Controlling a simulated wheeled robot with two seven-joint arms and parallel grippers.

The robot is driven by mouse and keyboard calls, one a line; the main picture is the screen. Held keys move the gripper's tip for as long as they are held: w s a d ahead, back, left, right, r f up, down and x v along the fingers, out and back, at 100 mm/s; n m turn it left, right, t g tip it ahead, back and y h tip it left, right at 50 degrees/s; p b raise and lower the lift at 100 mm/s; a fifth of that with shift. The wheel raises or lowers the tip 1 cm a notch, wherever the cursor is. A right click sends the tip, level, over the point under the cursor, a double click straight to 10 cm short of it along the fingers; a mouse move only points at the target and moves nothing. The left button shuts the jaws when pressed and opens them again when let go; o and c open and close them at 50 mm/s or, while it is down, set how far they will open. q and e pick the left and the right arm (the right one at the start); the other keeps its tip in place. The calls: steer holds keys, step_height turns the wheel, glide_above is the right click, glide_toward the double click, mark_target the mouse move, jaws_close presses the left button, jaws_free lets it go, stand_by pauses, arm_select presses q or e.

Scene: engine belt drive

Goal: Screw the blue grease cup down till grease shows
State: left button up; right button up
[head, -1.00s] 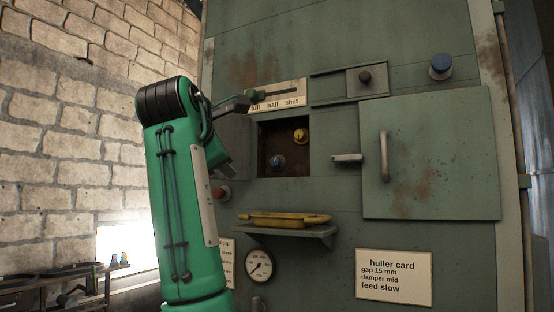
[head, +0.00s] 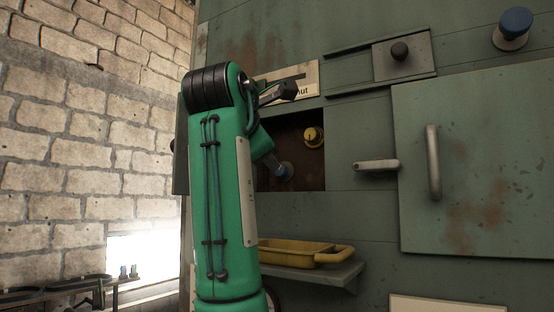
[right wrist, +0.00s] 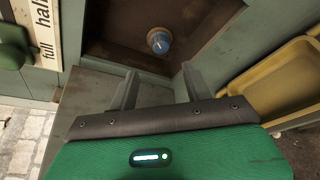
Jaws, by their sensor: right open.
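The blue grease cup (head: 285,171) sits low in the dark square recess (head: 303,182) of the green machine. In the right wrist view the cup (right wrist: 159,41) shows as a small blue cap on a pale collar. My right gripper (right wrist: 158,72) is open and empty; its two fingers point into the recess, with the cup beyond the fingertips, between their lines, and not touched. In the head view my green right arm hides part of the recess, and the gripper (head: 270,160) is just left of the cup. No grease can be made out. My left gripper is not in view.
A yellow cup (head: 313,137) sits above and right of the blue one. Below, a yellow tray (head: 300,252) rests on a shelf (head: 340,275). A latch handle (head: 376,166) and a door (head: 490,170) are to the right. Another blue knob (head: 515,24) is at top right.

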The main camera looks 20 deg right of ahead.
mark_target(279, 170)
steer(key=p+x, duration=0.3)
steer(key=x, duration=0.5)
steer(key=shift+d+r, duration=0.1)
steer(key=shift+w+d+p, duration=0.2)
steer(key=shift+w+p, duration=0.1)
steer(key=shift+p, duration=0.15)
steer(key=shift+w+d+f, duration=0.4)
steer(key=shift+w+f, duration=0.05)
steer(key=shift+w, duration=0.05)
steer(key=shift+s+a+r, duration=0.1)
steer(key=shift+s+a, duration=0.05)
steer(key=c, duration=0.8)
steer(key=shift+c, duration=0.8)
